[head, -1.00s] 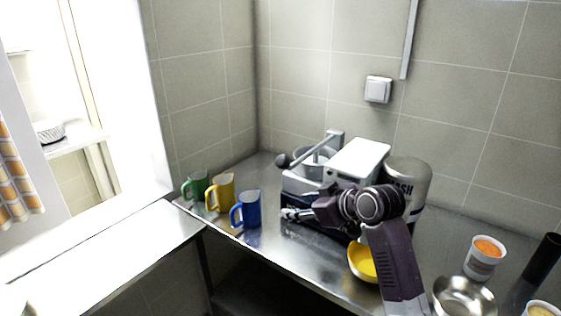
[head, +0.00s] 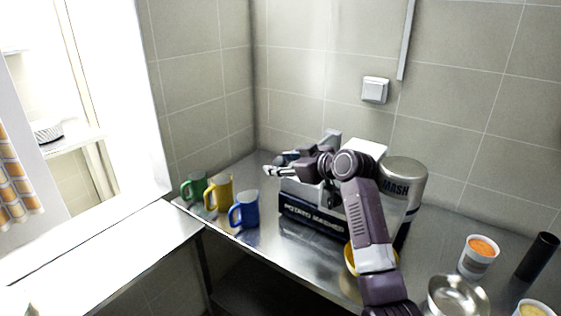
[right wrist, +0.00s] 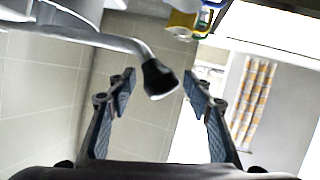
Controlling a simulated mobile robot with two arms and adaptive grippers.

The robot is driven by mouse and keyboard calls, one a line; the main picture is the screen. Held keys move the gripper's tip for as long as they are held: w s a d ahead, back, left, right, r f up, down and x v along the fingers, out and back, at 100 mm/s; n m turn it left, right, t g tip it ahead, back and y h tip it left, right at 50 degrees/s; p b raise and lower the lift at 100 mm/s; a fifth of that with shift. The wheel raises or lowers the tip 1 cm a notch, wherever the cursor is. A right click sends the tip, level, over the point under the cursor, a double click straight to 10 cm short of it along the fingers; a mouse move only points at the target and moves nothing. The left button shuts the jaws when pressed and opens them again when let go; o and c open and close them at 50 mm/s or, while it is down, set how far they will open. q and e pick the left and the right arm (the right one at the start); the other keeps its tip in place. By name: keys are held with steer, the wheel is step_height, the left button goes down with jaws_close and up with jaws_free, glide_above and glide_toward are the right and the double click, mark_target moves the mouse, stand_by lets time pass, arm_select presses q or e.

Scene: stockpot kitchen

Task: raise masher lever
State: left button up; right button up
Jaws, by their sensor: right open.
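The potato masher (head: 312,220) stands on the steel counter, a grey and white machine with a dark labelled front. Its lever shows in the right wrist view as a grey bent bar with a black knob (right wrist: 158,78). The knob is between the two spread fingers of my right gripper (right wrist: 157,88), near their tips, with gaps on both sides. In the head view the right gripper (head: 275,165) is at the masher's upper left and hides most of the lever; only the grey pivot end (head: 332,136) shows clearly. My left gripper is not in view.
Green (head: 194,186), yellow (head: 220,192) and blue (head: 245,210) mugs stand left of the masher. A canister (head: 406,178) marked MASH stands to its right. A yellow bowl (head: 350,262) is partly behind my arm. A metal bowl (head: 457,296) and an orange-filled cup (head: 478,257) are at right.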

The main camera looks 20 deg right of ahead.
steer(key=shift+w+a+f, duration=0.1)
steer(key=shift+c, duration=0.2)
jaws_close()
